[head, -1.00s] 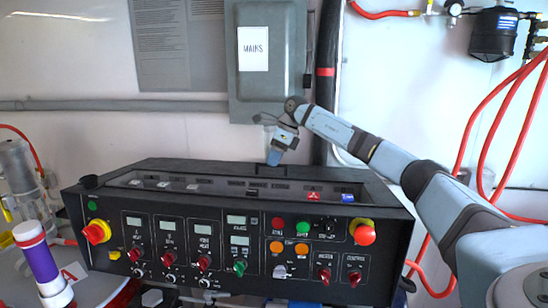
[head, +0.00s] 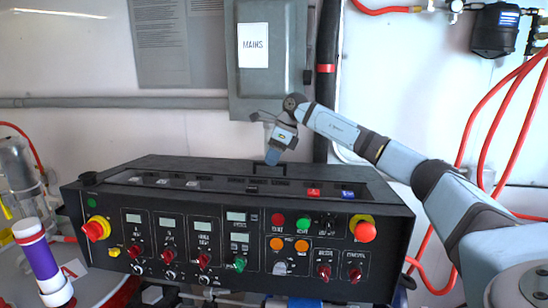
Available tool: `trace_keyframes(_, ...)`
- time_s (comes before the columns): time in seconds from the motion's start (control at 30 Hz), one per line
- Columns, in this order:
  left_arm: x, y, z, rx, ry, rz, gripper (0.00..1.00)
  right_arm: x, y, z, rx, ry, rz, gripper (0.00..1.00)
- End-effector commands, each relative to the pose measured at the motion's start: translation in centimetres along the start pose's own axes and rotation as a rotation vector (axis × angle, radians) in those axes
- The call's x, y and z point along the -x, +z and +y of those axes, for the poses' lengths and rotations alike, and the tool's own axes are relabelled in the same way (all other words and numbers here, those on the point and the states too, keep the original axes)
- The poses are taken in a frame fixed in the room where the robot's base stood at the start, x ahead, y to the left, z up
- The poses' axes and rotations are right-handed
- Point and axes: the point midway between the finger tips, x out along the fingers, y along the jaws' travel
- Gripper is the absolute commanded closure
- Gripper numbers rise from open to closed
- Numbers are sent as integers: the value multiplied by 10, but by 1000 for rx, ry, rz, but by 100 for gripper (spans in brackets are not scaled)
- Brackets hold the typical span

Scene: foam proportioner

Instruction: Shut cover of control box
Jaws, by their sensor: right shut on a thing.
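The control box (head: 130,250) is a wide black console with knobs, buttons and small displays on its sloped front. Its black cover (head: 200,166) shows at the top rear, tilted low over the top. An open strip remains in front of it, with small switches visible inside. The cover's handle (head: 268,169) stands at its rear middle. My right gripper (head: 272,158) reaches down from behind the box and is shut on the handle. The fingertips are small and partly hidden. My left gripper is out of view.
A grey MAINS box (head: 268,85) hangs on the wall behind, with a black pipe (head: 326,80) beside it. Red hoses (head: 500,130) hang at the right. A purple and white cylinder (head: 42,262) stands at the left front.

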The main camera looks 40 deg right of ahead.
Motion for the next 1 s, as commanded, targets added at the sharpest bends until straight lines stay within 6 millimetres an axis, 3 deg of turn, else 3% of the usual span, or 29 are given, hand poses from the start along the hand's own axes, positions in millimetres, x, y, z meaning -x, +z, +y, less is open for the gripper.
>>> trace_keyframes(0.3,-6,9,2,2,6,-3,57,-3,-1,81,6,2,2,100)
trace_keyframes(0.5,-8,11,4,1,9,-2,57,-2,-1,116,4,2,1,100)
trace_keyframes(0.7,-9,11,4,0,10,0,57,-1,0,132,1,2,1,100)
trace_keyframes(1.0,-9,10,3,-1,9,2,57,-2,0,135,1,5,2,100)
